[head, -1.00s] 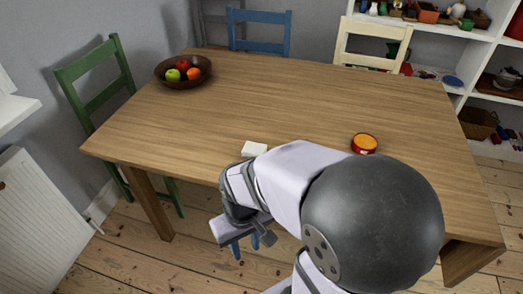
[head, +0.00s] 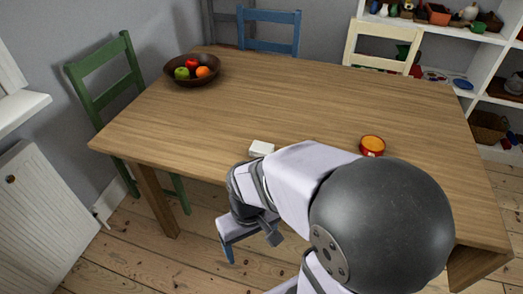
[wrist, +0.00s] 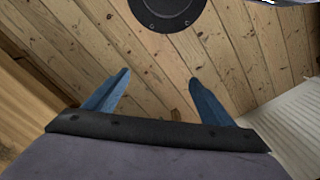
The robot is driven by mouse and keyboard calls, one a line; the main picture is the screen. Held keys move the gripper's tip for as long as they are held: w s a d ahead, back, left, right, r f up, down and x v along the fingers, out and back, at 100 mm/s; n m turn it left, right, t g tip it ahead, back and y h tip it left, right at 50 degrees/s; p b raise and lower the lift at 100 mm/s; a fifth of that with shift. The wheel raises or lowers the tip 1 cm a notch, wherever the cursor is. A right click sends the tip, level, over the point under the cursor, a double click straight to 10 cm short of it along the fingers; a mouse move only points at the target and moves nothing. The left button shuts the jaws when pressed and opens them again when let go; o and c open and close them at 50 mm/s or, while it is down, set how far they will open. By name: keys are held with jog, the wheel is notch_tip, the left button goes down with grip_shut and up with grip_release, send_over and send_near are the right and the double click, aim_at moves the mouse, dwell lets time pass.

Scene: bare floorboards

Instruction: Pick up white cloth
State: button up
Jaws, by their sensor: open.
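A small white folded-looking item (head: 261,148), which I take to be the white cloth, lies on the wooden table (head: 250,110) near its front edge. It is just beyond my bent arm, which stands close in front of it. My gripper (head: 229,253) hangs in front of the table, lower than the top and pointing down. One blue finger shows there. In the wrist view my gripper (wrist: 160,82) has its two blue fingers wide apart with only floorboards between them. The cloth is not in the wrist view.
A dark bowl of fruit (head: 206,78) stands at the table's back left, and a red-orange round tin (head: 372,146) to the right. Green (head: 110,95), blue (head: 270,35) and cream (head: 383,45) chairs surround the table. The middle of the tabletop is clear.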

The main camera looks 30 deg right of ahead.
notch_tip(320, 180, up, 13)
jog(key=m+p, duration=0.9)
jog(key=p, duration=0.6)
send_over(262, 147)
jog(key=shift+s+d+r, duration=0.15)
jog(key=shift+d, duration=0.25)
jog(key=shift+w+a+f+p, duration=0.15)
jog(key=shift+f+p, duration=0.25)
jog(key=shift+f, duration=0.85)
jog(key=shift+a+f+p, duration=0.2)
jog(key=shift+f+p, duration=0.2)
jog(key=shift+f, duration=0.85)
jog(key=shift+w+a+f+p, duration=0.15)
jog(key=shift+f+p, duration=0.25)
jog(key=shift+f, duration=0.85)
jog(key=shift+s, duration=0.1)
jog(key=c, duration=1.2)
jog(key=shift+o, duration=0.2)
jog(key=shift+r, duration=0.1)
